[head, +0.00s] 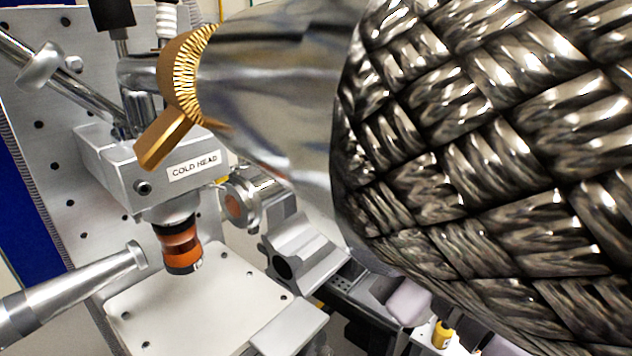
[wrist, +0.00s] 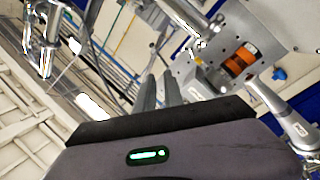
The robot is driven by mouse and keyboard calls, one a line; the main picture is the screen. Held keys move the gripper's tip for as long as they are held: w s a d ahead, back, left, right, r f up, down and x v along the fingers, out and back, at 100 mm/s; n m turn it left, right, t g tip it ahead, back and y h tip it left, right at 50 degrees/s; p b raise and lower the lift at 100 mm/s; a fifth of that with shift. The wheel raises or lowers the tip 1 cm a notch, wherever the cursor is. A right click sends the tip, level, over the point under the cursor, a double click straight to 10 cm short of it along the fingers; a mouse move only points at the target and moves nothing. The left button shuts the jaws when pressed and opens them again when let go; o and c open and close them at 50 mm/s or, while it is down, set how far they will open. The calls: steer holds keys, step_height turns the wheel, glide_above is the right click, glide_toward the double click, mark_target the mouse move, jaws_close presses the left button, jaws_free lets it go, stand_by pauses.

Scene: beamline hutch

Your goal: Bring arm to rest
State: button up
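My gripper (wrist: 160,92) shows in the wrist view as two grey fingers beyond the dark housing with its green light. I cannot make out my gripper in the head view.
A large braided metal hose (head: 490,150) and its smooth metal end (head: 285,85) block much of the head view. A metal nozzle (head: 80,290) points toward the orange cylinder from the left. A pale plate (head: 200,305) lies below the cylinder. Another metal tube (wrist: 290,120) shows right of my gripper housing.

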steer(key=w+d+f+m+t+h, duration=0.1)
steer(key=w+d+f+m+h, duration=0.1)
steer(key=d+m+h, duration=0.35)
steer(key=w+d+f+m+h, duration=0.2)
steer(key=d+m+h, duration=0.3)
steer(key=d+m, duration=0.2)
step_height(320, 180, down, 7)
steer(key=s+d+m+g+h, duration=0.2)
steer(key=s+m+g, duration=0.1)
steer(key=m+g, duration=0.15)
steer(key=s+a+f+m+g+y, duration=0.3)
steer(key=s+a+f+g+y, duration=0.1)
steer(key=s+a+f+g, duration=0.3)
steer(key=s+a+f, duration=0.2)
steer(key=s+f, duration=0.1)
steer(key=f, duration=0.1)
steer(key=shift+s+a+f+m, duration=0.3)
steer(key=shift+s+a+m, duration=0.05)
steer(key=shift+m, duration=0.05)
